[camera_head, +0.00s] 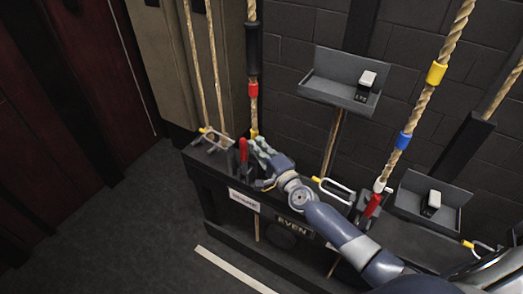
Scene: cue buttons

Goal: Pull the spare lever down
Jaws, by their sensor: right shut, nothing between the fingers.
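The spare lever (243,151) has a red handle and stands upright on the dark rail. It is above a white label (244,200) with red lettering that is too small to read surely. My right gripper (258,146) is shut and empty, just right of the red handle. I cannot tell whether it touches the handle. My right arm reaches in from the lower right, across the rail. My left gripper is not in view.
A second red-handled lever (372,206) stands farther right on the rail (205,185). A dark sign (291,226) reads EVEN. Ropes with coloured bands rise behind the levers. Grey trays (320,92) hold small switch-like boxes. The floor (150,225) at left is clear.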

